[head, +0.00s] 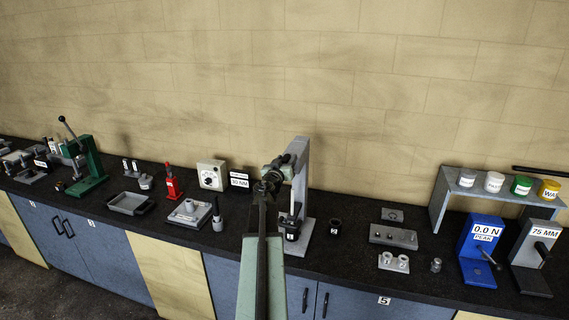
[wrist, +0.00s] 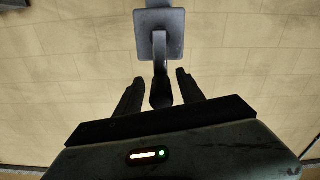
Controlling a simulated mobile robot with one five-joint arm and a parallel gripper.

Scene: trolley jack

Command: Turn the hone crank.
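A grey upright stand (head: 301,187) rises from the bench at the centre of the head view, with a black cup at its foot. My gripper (head: 273,176) is at its upper part, and my arm hides much of that area. In the wrist view a square grey plate (wrist: 160,38) carries a bar that ends in a dark crank handle (wrist: 161,93). My gripper (wrist: 158,90) is open, with one finger on each side of the handle. A thin gap shows between the handle and each finger.
A grey tray with a bottle (head: 217,217) stands left of my arm, with a white dial box (head: 211,176) behind. A black cup (head: 335,227) and a grey block (head: 393,236) stand to the right. A blue gauge (head: 480,250) is at far right.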

